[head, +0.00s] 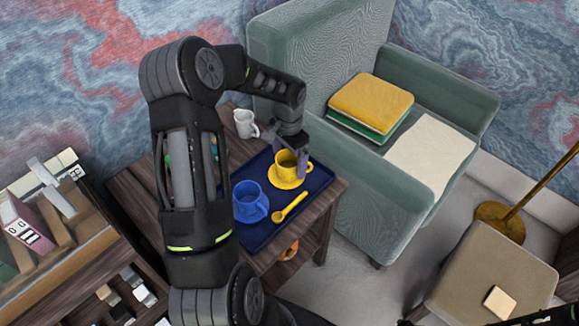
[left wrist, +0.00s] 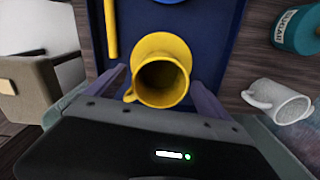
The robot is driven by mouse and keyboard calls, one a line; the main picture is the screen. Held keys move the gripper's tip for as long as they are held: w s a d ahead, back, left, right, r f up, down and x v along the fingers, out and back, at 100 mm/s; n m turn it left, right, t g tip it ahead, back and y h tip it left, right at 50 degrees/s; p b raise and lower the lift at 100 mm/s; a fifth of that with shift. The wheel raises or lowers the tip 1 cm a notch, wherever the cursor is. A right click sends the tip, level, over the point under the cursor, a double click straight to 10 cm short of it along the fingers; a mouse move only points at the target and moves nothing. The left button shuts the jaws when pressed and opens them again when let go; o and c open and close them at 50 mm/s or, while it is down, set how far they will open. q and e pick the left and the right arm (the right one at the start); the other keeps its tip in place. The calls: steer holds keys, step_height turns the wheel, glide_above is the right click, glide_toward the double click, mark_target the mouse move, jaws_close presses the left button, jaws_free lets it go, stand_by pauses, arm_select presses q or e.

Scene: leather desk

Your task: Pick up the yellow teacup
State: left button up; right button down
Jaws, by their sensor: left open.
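The yellow teacup (head: 289,168) stands upright on a yellow saucer (head: 285,184) on a dark blue tray (head: 318,177). In the left wrist view, I look into the open mouth of the teacup (left wrist: 162,82), with its handle at the lower left and the saucer (left wrist: 158,43) showing beyond it. My left gripper (head: 291,153) is open, pointing down over the cup. In the left wrist view, its fingers (left wrist: 160,84) stand on either side of the cup, with gaps showing.
A blue mug (head: 248,203) and a yellow spoon (head: 290,207) are on the tray near the saucer. A white jug (head: 245,123) stands at the back; a teal sugar tin (left wrist: 298,30) shows in the left wrist view. A green armchair (head: 360,215) is close on the right.

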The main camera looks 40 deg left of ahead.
arm_select(q)
steer(key=c, duration=1.8)
